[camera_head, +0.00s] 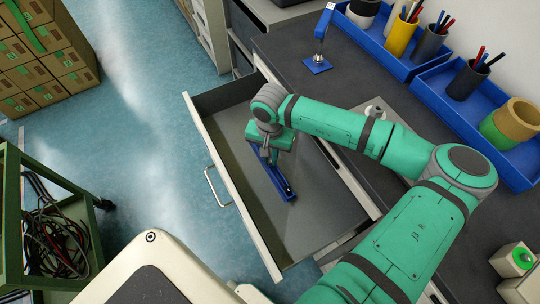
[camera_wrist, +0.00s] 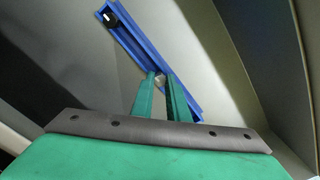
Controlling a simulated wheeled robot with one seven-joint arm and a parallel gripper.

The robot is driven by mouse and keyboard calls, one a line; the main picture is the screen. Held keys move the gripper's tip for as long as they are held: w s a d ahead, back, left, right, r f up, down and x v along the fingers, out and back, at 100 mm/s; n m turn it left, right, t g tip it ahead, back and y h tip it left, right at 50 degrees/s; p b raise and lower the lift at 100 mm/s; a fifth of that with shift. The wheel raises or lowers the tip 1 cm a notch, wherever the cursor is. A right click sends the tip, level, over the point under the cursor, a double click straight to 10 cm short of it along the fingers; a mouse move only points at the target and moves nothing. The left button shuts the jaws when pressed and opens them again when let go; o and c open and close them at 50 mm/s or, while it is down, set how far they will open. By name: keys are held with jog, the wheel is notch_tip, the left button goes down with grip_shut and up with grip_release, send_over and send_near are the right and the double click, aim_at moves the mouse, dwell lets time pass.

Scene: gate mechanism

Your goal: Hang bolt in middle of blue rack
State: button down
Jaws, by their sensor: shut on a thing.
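The blue rack (camera_head: 279,180) is a long narrow bar inside the open drawer, running diagonally. In the wrist view the rack (camera_wrist: 136,45) has a dark round piece (camera_wrist: 111,19) at its far end. My gripper (camera_wrist: 160,78) reaches down over the middle of the rack. Its two green fingers are shut on a small silvery round piece, seemingly the bolt (camera_wrist: 159,80). In the head view my gripper (camera_head: 268,154) hides part of the rack, and the bolt cannot be made out. I cannot tell whether the bolt touches the rack.
The open drawer (camera_head: 226,196) has raised walls around the rack. A blue stand (camera_head: 318,65) is on the dark counter (camera_head: 285,45). Blue trays (camera_head: 445,97) with cups and pens line the back. A green cart (camera_head: 62,190) with cables stands at left, and boxes (camera_head: 45,62) are stacked behind it.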

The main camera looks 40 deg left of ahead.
jog(key=shift+f, duration=0.1)
dwell(0.3)
jog(key=c, duration=1.6)
grip_release()
jog(key=shift+c, duration=0.2)
jog(key=shift+r, duration=3.5)
